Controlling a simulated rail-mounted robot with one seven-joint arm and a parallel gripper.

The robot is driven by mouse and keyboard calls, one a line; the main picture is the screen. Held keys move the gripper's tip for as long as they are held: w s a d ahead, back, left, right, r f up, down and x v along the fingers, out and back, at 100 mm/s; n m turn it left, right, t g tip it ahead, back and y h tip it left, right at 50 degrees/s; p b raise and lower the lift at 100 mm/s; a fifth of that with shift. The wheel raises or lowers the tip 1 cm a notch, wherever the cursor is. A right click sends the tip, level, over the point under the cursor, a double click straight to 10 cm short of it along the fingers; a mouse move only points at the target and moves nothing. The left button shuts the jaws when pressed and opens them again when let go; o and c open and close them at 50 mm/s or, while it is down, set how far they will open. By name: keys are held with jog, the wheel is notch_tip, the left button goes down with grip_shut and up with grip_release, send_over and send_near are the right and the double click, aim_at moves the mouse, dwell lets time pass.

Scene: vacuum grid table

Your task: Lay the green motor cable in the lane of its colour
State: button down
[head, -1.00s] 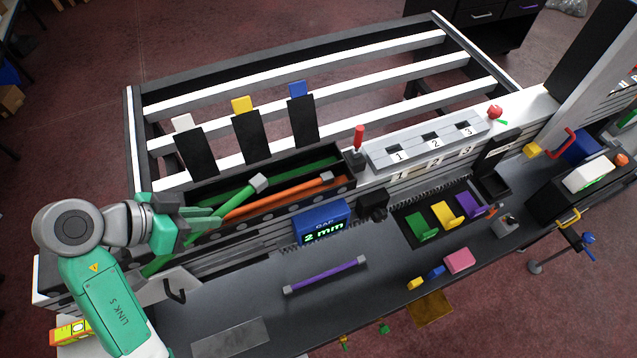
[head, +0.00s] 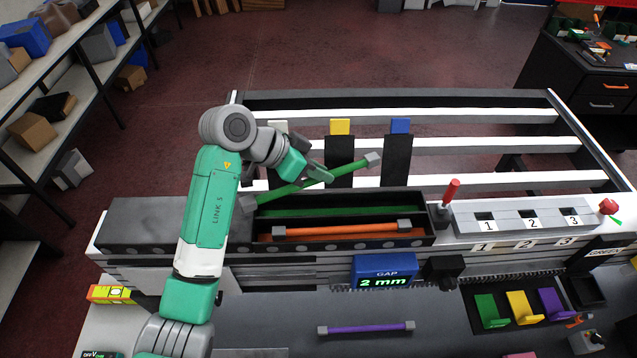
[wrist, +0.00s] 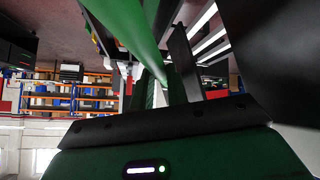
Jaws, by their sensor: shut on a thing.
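The green motor cable (head: 345,172) is a straight green rod with grey end blocks. My gripper (head: 318,176) is shut on it near its middle and holds it in the air, tilted, with its right end higher in the picture. It appears over the back edge of the black two-lane trough (head: 433,222); its exact height is hard to tell. The green lane (head: 370,211) is the back one and looks empty where visible. The orange cable (head: 345,230) lies in the front, orange lane. In the wrist view the green cable (wrist: 128,30) runs close past my gripper (wrist: 165,88).
White, yellow (head: 340,127) and blue (head: 400,125) tabs on dark uprights stand behind the trough. A red-handled lever (head: 450,190) stands at its right end. A purple cable (head: 365,328) lies on the front bench, below the blue gap display (head: 385,270).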

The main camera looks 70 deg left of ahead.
jog(key=shift+f+b, duration=1.1)
jog(key=shift+f, duration=0.75)
jog(key=c, duration=1.4)
grip_release()
jog(key=shift+r, duration=0.1)
jog(key=shift+s+r, duration=0.1)
jog(key=shift+r, duration=0.25)
jog(key=b+v, duration=0.1)
jog(key=v, duration=1)
jog(key=shift+s+r+b, duration=0.15)
jog(key=shift+s+b, duration=0.15)
jog(key=shift+s, duration=0.05)
jog(key=shift+w, duration=0.1)
